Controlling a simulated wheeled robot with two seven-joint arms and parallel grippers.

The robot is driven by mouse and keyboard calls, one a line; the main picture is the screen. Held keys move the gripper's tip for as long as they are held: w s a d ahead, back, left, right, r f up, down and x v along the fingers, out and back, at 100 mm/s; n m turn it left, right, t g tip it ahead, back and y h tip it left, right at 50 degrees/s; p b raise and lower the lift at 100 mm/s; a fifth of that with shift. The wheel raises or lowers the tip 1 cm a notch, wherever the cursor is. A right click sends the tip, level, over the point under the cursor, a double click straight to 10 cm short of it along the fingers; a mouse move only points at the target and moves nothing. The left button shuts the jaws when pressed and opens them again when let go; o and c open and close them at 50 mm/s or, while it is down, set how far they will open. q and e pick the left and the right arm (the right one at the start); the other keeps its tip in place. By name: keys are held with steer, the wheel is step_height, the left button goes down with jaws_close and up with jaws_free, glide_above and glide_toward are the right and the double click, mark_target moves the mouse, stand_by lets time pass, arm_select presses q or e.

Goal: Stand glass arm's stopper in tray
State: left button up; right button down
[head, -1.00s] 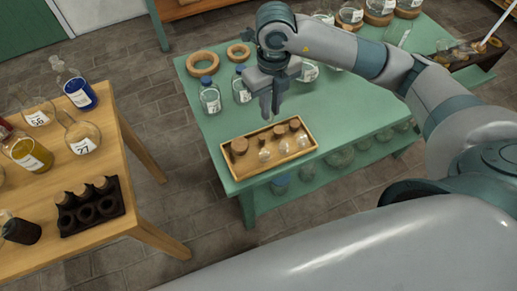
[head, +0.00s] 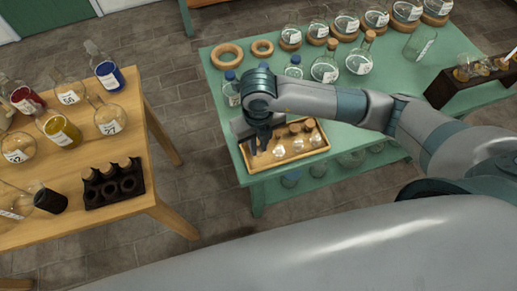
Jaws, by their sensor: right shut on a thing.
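The shallow wooden tray (head: 290,161) lies near the front edge of the green table (head: 232,137). Several brown cork stoppers (head: 309,125) stand along its back row, and clear glass stoppers (head: 297,144) stand in front. My right gripper (head: 256,149) is down at the tray's left end, its fingers close together, shut on a stopper. The held stopper is mostly hidden by the fingers and cannot be made out clearly. The wrist also hides the tray's back left part. My left gripper is not in view.
Blue-capped bottles (head: 232,91) and two cork rings (head: 226,56) stand behind my right wrist. Round flasks (head: 324,68) stand farther back. The wooden table (head: 150,190) at left holds labelled flasks and a dark rack (head: 114,191) with stoppers. Floor shows between the tables.

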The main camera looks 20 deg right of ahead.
mark_target(258, 148)
step_height(258, 148, down, 3)
steer(key=shift+f+p, duration=0.2)
steer(key=shift+p, duration=0.75)
steer(key=shift+f, duration=0.3)
steer(key=shift+f, duration=0.1)
steer(key=c, duration=1.7)
jaws_free()
